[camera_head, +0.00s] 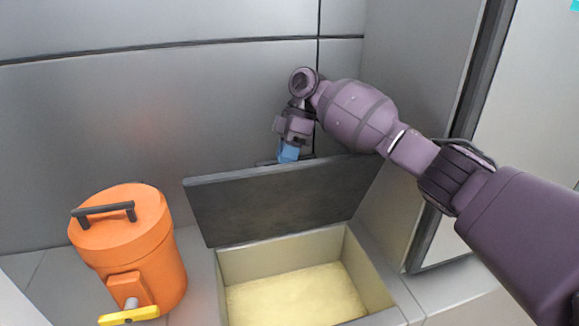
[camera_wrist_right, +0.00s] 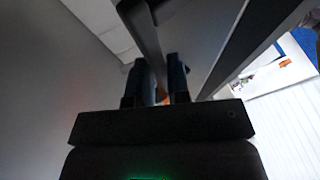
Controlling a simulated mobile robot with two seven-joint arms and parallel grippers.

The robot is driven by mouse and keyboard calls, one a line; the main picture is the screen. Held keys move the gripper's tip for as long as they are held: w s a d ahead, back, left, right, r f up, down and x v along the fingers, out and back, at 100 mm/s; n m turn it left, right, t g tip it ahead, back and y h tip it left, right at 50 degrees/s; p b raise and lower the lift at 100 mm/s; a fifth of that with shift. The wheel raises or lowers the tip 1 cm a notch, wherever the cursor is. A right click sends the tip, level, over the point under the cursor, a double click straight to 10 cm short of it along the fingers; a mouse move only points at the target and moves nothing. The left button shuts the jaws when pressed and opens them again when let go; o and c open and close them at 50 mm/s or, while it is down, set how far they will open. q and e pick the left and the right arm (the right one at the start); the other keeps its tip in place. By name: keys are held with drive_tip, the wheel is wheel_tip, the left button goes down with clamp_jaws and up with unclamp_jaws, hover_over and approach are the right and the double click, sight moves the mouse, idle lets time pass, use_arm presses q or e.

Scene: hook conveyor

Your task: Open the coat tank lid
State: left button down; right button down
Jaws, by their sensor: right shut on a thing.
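The coat tank lid (camera_head: 280,198) is a dark grey panel, tilted up and standing open at the back of the tank. The coat tank (camera_head: 370,262) is a square opening with a pale yellow bottom. My right gripper (camera_head: 288,153) is at the lid's upper edge, shut on the lid handle (camera_head: 266,162), which is mostly hidden by the fingers. In the right wrist view the two fingers (camera_wrist_right: 160,80) close around a bar, with the lid's edge (camera_wrist_right: 222,48) beside it. My left gripper does not show in either view.
An orange round container (camera_head: 130,240) with a black handle and a yellow tap stands left of the tank. A grey wall (camera_head: 130,120) rises close behind the lid. A grey side panel (camera_head: 410,60) stands at the right.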

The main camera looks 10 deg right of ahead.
use_arm(q)
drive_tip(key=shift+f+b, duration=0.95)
drive_tip(key=shift+b, duration=0.05)
use_arm(e)
drive_tip(key=shift+w+f+g, duration=0.3)
drive_tip(key=shift+w+g, duration=0.05)
drive_tip(key=shift+w, duration=0.3)
drive_tip(key=shift+w+f+g, duration=0.3)
drive_tip(key=shift+w+g, duration=0.05)
drive_tip(key=shift+w, duration=0.25)
drive_tip(key=c, duration=1.4)
unclamp_jaws()
drive_tip(key=shift+o, duration=1.2)
drive_tip(key=shift+w, duration=0.2)
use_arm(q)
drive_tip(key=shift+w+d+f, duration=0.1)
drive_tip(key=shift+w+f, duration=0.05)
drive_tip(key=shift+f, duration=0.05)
use_arm(e)
drive_tip(key=v, duration=0.8)
drive_tip(key=shift+s, duration=0.15)
